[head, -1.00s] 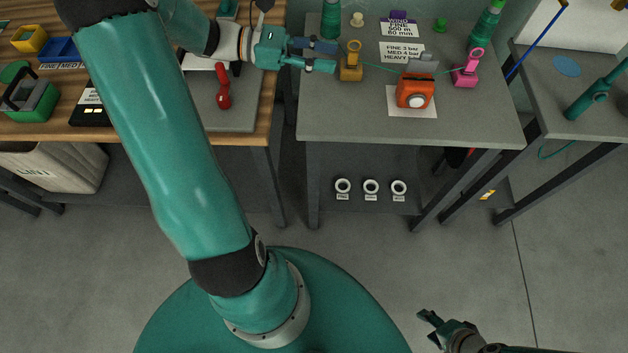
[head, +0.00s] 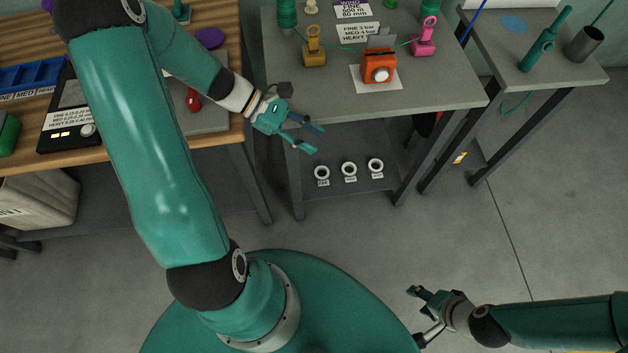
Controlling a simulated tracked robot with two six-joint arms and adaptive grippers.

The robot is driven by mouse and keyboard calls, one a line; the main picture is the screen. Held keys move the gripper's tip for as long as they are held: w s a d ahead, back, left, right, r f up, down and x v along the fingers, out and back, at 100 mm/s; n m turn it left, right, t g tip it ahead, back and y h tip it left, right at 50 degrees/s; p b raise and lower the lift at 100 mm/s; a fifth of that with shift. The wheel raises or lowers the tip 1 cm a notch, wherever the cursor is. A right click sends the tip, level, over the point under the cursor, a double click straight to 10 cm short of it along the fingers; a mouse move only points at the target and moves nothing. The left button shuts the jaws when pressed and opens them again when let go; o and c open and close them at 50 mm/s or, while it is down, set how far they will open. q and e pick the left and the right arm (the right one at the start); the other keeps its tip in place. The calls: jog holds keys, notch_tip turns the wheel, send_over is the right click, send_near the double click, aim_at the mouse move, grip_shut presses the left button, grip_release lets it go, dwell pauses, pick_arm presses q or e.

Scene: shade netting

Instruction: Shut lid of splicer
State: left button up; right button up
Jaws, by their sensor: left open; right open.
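The orange splicer (head: 378,68) sits on a white sheet on the grey table. Its grey lid (head: 381,41) stands up, open, at the back of the body. A thin green line runs to it from both sides. My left gripper (head: 316,138) is open and empty, left of and nearer than the splicer, by the table's front left corner and apart from the splicer. My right gripper (head: 416,314) is open and empty over the floor at the lower right, far from the table.
A yellow clamp (head: 313,52) and a pink clamp (head: 424,40) flank the splicer. Label cards (head: 358,32) lie behind it. Three white rings (head: 349,169) sit on the lower shelf. The wooden bench (head: 110,146) is at left. Tabletop front of the splicer is clear.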

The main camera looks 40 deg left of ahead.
pick_arm(q)
jog(key=s+d+f+m+g+y, duration=0.2)
jog(key=s+d+f+m+g, duration=0.2)
jog(key=f, duration=0.5)
jog(key=shift+d+f+m, duration=0.15)
jog(key=shift+d+m, duration=0.45)
jog(key=shift+d, duration=0.1)
